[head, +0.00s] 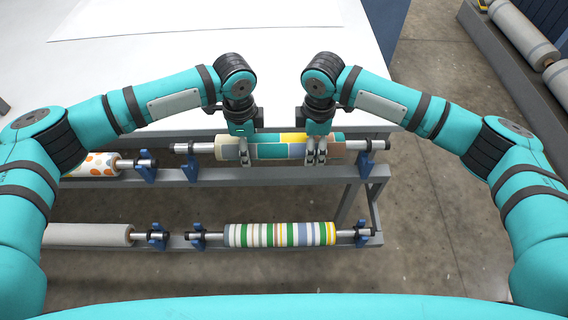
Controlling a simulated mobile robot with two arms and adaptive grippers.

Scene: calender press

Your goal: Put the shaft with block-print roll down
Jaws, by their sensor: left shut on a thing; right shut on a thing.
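The block-print roll (275,151), with teal, yellow, brown and grey blocks, lies level on its metal shaft (203,148) at the upper rail of the rack. My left gripper (246,155) is shut on the roll near its left end. My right gripper (315,154) is shut on it right of its middle. The shaft ends are over or in the blue cradles, the left one (190,166) and the right one (365,160). I cannot tell whether the shaft touches them. The grippers hide parts of the roll.
A striped roll (280,234) and a plain grey roll (88,235) lie on the lower rail. A dotted roll (92,164) sits at left on the upper rail. A white table (200,40) stands behind. Another rack with grey rolls (525,38) is at the far right; floor between is clear.

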